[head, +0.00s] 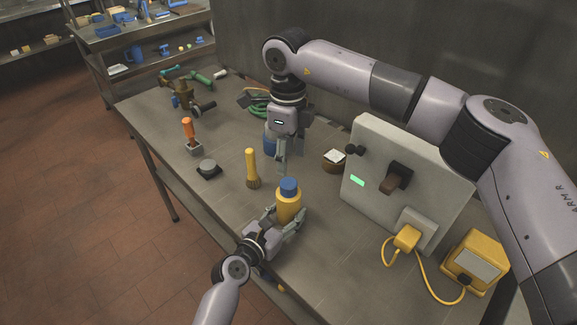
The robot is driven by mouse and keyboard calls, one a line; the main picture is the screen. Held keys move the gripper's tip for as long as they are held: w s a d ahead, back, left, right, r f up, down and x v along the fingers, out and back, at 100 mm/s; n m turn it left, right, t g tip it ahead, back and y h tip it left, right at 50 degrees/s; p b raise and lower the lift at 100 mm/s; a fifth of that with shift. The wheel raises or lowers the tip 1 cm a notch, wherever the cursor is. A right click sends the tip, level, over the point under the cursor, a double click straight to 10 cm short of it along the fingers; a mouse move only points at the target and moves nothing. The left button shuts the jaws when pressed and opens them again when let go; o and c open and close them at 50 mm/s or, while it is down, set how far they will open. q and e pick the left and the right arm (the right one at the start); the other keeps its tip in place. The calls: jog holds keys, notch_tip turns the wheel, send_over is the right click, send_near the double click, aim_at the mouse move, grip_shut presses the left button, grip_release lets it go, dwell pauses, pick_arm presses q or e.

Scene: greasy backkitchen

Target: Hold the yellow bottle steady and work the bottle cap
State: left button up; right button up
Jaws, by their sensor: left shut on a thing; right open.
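The yellow bottle (287,208) stands upright on the metal table, with a blue bottle cap (289,185) on its top. My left gripper (283,219) comes from the lower left and is shut around the bottle's body, below the cap. My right gripper (284,160) points down above the table, behind the bottle and apart from the cap. It is open, and its fingers are partly hard to make out. A blue object (269,145) shows just behind its fingers, partly hidden.
A grey panel box (365,160) with a yellow plug (406,238) and cable stands right. A yellow box (473,262) sits at the right edge. An orange-handled switch (189,132) and valve fittings (186,96) lie farther left.

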aim_at(289, 182)
notch_tip(289, 182, down, 8)
jog(key=shift+f, duration=0.2)
jog(key=shift+r, duration=0.1)
jog(key=c, duration=1)
jog(key=n, duration=1.4)
jog(key=shift+s, duration=0.1)
jog(key=n, duration=1)
jog(key=shift+c, duration=0.2)
jog(key=n, duration=0.8)
jog(key=shift+s, duration=0.1)
jog(key=o, duration=0.9)
jog(key=shift+o, duration=0.5)
jog(key=shift+w, duration=0.2)
